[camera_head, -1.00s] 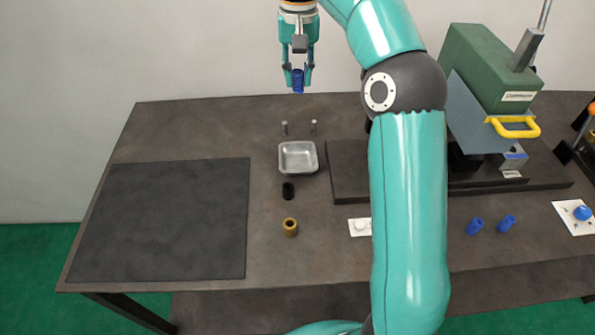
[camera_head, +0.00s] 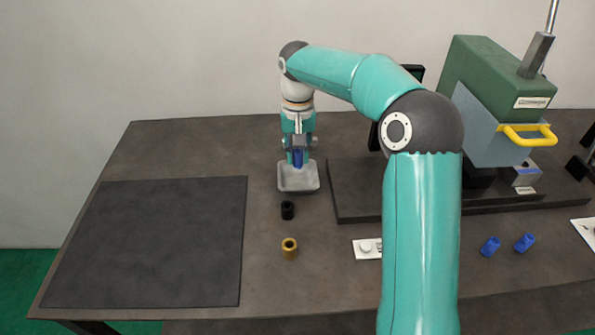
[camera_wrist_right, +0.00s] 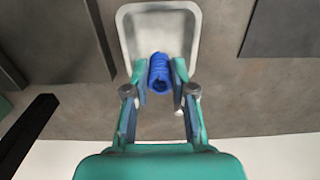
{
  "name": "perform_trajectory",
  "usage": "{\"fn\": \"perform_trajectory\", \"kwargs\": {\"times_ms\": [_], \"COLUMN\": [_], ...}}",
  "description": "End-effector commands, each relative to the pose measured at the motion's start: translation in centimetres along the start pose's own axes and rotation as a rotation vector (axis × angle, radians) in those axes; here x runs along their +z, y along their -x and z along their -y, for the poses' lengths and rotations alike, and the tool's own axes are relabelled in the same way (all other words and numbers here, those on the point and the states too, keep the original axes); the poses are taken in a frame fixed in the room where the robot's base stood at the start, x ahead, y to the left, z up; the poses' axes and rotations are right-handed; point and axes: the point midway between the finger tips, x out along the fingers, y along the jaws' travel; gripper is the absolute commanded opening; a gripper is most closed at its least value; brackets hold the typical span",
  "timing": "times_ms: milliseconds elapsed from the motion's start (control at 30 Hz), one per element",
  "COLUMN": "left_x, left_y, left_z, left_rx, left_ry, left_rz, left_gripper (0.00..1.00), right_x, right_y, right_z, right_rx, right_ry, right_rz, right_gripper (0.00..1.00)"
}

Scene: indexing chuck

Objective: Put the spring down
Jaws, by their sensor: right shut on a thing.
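The blue spring (camera_head: 297,158) is between the fingers of my right gripper (camera_head: 298,156), which is shut on it. The spring also shows in the right wrist view (camera_wrist_right: 160,74), held between the fingertips (camera_wrist_right: 160,78). A small grey metal tray (camera_head: 298,186) lies on the table just below and in front of the gripper. In the right wrist view the tray (camera_wrist_right: 126,35) is behind the spring, whose far end overlaps the tray's near part. I cannot tell whether the spring touches the tray. My left gripper is not in view.
A black ring (camera_head: 287,210) and a brass bushing (camera_head: 289,249) stand in front of the tray. A dark mat (camera_head: 150,240) lies to the left. A green press (camera_head: 490,75) on a dark base (camera_head: 350,195) stands to the right. Two blue cylinders (camera_head: 490,246) (camera_head: 524,242) lie at the right.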

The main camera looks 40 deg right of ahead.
Motion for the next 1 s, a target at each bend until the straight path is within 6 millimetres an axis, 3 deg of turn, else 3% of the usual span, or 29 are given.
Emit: {"fn": "perform_trajectory", "kwargs": {"times_ms": [467,833,867,1000], "left_x": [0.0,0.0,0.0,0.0], "left_y": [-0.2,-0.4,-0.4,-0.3], "left_z": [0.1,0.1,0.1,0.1], "left_rx": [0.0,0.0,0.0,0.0], "left_ry": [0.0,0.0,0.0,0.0], "left_rz": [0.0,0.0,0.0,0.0], "left_gripper": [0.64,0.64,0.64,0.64], "right_x": [-0.1,-0.1,-0.1,-0.1], "right_y": [-4.9,-5.4,-5.5,-5.4], "right_z": [0.0,0.0,0.0,0.0], "right_rx": [0.0,0.0,0.0,0.0], "right_ry": [0.001,0.001,0.001,0.001], "right_rz": [0.001,-0.001,-0.001,0.0], "right_gripper": [0.0,0.0,0.26,0.49]}}
